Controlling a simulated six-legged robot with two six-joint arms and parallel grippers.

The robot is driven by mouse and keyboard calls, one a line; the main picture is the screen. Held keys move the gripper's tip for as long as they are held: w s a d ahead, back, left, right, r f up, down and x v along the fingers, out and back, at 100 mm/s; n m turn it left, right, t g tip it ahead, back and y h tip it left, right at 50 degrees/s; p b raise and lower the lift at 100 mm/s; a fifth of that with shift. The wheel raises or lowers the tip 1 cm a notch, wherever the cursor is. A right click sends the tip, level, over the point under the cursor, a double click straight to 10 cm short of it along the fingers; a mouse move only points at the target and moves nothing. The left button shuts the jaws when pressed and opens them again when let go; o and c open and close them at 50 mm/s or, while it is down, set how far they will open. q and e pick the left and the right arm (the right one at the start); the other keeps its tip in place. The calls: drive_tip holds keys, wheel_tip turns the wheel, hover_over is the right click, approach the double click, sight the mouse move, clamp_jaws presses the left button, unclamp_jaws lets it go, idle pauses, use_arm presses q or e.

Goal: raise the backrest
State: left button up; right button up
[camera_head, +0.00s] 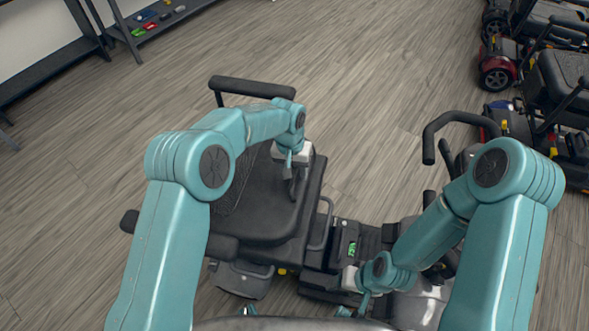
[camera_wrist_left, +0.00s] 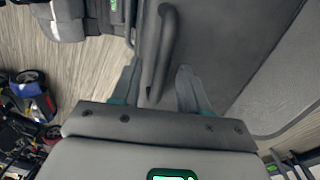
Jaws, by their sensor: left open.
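The scooter's black seat (camera_head: 262,222) is in the middle of the head view. A dark padded panel lies flat over it and looks like the folded backrest; my arm partly covers it. My left gripper (camera_head: 294,182) is over the panel's right edge. In the left wrist view, the open left fingers (camera_wrist_left: 158,75) are on either side of a dark curved bar handle (camera_wrist_left: 165,45), which runs along a grey panel (camera_wrist_left: 225,45). I cannot tell whether they touch it. My right gripper (camera_head: 356,302) is low, near the scooter's front part; its opening is unclear.
Armrests stand at the seat's far side (camera_head: 252,88) and near side (camera_head: 182,236). The black steering handle (camera_head: 455,122) rises on the right. More scooters (camera_head: 560,80) are parked at right. A dark shelf (camera_head: 160,18) is at top left. Floor beyond the seat is clear.

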use_arm(q)
drive_tip(key=shift+w+a+f, duration=0.1)
drive_tip(key=shift+w+f, duration=0.2)
drive_tip(key=shift+f, duration=0.15)
drive_tip(key=shift+s+r, duration=0.1)
drive_tip(key=shift+s, duration=0.05)
clamp_jaws()
drive_tip(key=shift+w+a+r+p, duration=0.2)
drive_tip(key=shift+a+r+p, duration=0.1)
drive_tip(key=shift+r, duration=0.4)
drive_tip(key=w+a+r+h+p, duration=0.1)
drive_tip(key=a+r+h+p, duration=0.1)
drive_tip(key=a+r, duration=0.4)
drive_tip(key=w+a+r+g+h+p, duration=0.1)
drive_tip(key=w+a+r+h+p, duration=0.1)
drive_tip(key=a+r+p, duration=0.3)
drive_tip(key=shift+a+r+h, duration=0.7)
drive_tip(key=shift+a+r, duration=0.55)
drive_tip(key=shift+r, duration=0.9)
